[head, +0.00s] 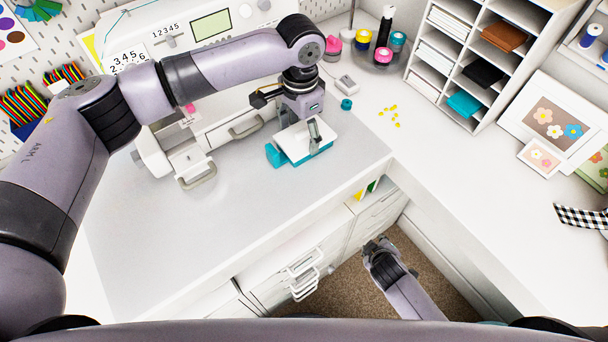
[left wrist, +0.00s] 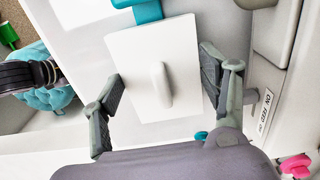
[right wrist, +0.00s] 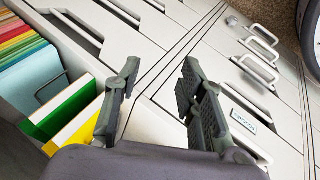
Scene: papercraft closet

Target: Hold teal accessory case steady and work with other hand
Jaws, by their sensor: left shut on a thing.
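The teal accessory case (head: 273,154) sits on the counter in the head view, with a white lid on top. In the left wrist view the white lid (left wrist: 130,55) has a raised white handle, and a teal part (left wrist: 145,10) shows beyond it. My left gripper (head: 303,132) is over the case from above; its fingers (left wrist: 160,72) are on opposite sides of the lid, shut on the case. My right gripper (head: 374,246) is low in front of the drawers, away from the case. In the right wrist view it (right wrist: 158,78) is open with nothing between its fingers.
A white sewing machine (head: 210,60) stands behind the case. A small teal spool (head: 346,104) and several yellow bits (head: 393,115) lie right of it. A cubby shelf (head: 455,60) and picture frames (head: 550,130) stand right. Drawers (right wrist: 240,60) and colored folders (right wrist: 60,110) are by the right gripper.

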